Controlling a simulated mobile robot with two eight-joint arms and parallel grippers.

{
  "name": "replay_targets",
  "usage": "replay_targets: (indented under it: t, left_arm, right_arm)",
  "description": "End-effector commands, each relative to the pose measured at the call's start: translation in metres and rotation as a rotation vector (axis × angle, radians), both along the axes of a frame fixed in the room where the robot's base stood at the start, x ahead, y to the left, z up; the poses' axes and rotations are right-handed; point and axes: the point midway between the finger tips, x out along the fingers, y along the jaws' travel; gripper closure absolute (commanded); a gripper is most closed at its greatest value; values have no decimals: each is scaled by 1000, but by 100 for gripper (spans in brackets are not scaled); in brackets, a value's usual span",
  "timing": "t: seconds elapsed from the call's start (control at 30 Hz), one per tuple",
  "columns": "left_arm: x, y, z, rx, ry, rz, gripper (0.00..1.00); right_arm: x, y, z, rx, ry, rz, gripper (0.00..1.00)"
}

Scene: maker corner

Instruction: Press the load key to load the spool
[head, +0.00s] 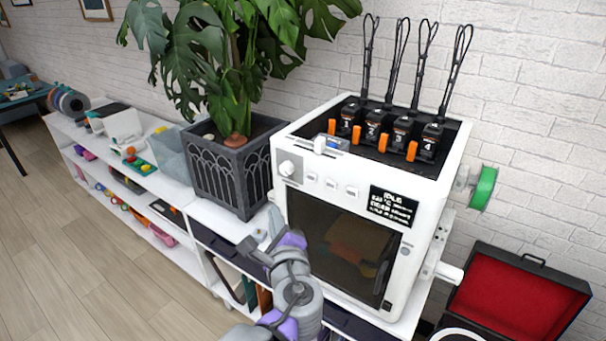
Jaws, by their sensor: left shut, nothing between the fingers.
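A white printer (412,265) stands on the shelf unit, right of the middle. Its front has a round knob (287,168) and a row of three small white keys (331,184); their labels are too small to read, so I cannot tell which is the load key. A dark screen (393,206) with white text, seemingly headed "IDLE", sits to their right. A green spool (483,188) is mounted on the printer's right side. My left gripper (268,238) is shut and empty, low beside the printer's front left edge, below and apart from the keys. My right gripper is out of view.
Numbered black modules (402,133) with orange tabs and looped cables stand on the printer. A potted plant (231,172) stands close on its left. An open red-lined case (521,299) is at lower right. The space before the keys is clear.

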Motion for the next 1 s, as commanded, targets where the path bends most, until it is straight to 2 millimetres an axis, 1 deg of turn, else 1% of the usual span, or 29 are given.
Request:
replay_targets:
  t: [0.03,0.13,0.57,0.77,1.0]
  left_arm:
    - [2,-8,5,29,-13,-17,100]
    - [4,-15,10,63,-27,-34,100]
    - [6,-17,10,68,-29,-35,100]
    - [21,-28,9,68,-28,-35,100]
    - [50,-49,9,67,-29,-35,100]
  right_arm:
    - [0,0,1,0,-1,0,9]
    - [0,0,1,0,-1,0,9]
    - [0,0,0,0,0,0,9]
    - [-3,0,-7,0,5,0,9]
    - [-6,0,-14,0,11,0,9]
